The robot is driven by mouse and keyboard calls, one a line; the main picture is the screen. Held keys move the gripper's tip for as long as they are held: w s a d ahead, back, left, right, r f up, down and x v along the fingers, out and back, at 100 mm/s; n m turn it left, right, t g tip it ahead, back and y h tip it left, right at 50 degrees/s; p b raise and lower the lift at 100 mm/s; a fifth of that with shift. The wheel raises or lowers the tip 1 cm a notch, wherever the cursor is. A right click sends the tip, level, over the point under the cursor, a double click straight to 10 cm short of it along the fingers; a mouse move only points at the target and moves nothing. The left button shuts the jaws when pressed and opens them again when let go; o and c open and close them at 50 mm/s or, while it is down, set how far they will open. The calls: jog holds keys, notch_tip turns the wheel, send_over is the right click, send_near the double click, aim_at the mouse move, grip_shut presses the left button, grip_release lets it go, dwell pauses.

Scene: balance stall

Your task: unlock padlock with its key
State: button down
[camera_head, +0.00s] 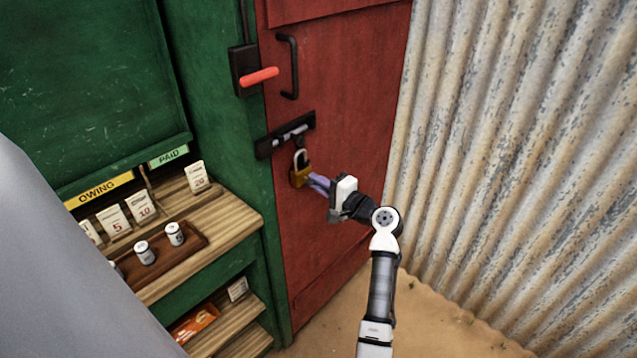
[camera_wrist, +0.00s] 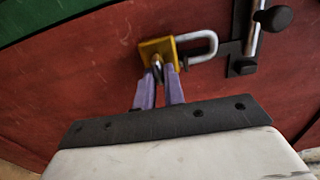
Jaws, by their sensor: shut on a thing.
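The brass padlock (camera_head: 300,176) hangs by its steel shackle (camera_head: 300,157) at the bolt (camera_head: 287,135) on the red door. In the wrist view the padlock's yellow body (camera_wrist: 149,47) lies just beyond my fingertips, with the shackle (camera_wrist: 209,43) reaching right toward the bolt plate. I cannot tell whether the shackle is locked or open. My gripper (camera_head: 313,182) has its purple fingers close together at the padlock's underside. A small dark metal piece, apparently the key (camera_wrist: 157,69), shows between the fingertips against the padlock. Most of it is hidden, including how far it sits in.
The red door (camera_head: 345,100) has a black pull handle (camera_head: 291,66) and a red-gripped lever (camera_head: 259,77) above. At left is a wooden counter (camera_head: 245,222) with a tray (camera_head: 190,248), white canisters and cards. A corrugated metal wall (camera_head: 520,150) stands right.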

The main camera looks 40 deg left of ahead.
jog(key=c, duration=1.5)
grip_release()
jog(key=shift+d, duration=0.1)
jog(key=d+b, duration=0.1)
jog(key=d, duration=0.3)
jog(key=d+b, duration=0.1)
jog(key=d, duration=0.4)
jog(key=s+d+b, duration=0.1)
jog(key=d+b, duration=0.1)
jog(key=d, duration=0.2)
jog(key=shift+d, duration=0.3)
